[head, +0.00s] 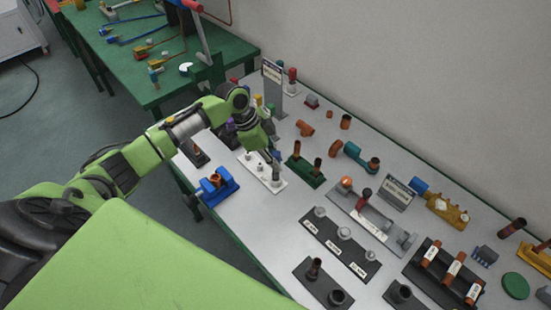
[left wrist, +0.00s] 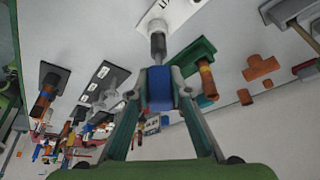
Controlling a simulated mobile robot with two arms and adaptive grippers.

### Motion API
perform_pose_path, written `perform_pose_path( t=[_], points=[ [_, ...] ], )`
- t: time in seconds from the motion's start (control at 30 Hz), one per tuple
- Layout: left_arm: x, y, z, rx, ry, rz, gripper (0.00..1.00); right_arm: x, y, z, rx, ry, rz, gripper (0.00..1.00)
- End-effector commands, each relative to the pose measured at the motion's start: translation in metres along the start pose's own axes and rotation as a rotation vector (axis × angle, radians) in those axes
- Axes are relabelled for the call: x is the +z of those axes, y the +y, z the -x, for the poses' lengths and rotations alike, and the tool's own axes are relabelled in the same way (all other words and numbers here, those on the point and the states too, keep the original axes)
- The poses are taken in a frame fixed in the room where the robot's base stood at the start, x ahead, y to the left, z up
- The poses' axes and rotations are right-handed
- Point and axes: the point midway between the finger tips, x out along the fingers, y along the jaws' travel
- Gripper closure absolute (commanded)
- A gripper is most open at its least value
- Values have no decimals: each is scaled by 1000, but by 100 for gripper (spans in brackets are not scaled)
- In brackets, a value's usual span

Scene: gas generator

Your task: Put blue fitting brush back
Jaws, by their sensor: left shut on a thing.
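The blue fitting brush (left wrist: 160,92) is between the fingertips of my left gripper (left wrist: 158,88) in the left wrist view. Its blue handle is gripped and its dark grey brush end points to a white holder plate (left wrist: 176,10). My right gripper is not in view.
A green stand (head: 306,178) with brown-handled brushes is close to the right of the gripper. A blue clamp-like tool (head: 212,188) lies at the table's left edge. A black plate (head: 340,246) with grey fittings is nearer the front. Bare grey table lies between them.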

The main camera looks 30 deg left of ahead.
Motion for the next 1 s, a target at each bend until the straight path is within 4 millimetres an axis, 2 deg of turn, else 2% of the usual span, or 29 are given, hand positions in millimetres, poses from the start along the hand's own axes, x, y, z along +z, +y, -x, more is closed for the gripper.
perform_pose_path(
  t=[1.0],
  points=[
    [13, 0, -29, 0, 0, 0, 100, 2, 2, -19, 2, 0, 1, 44]
  ],
)
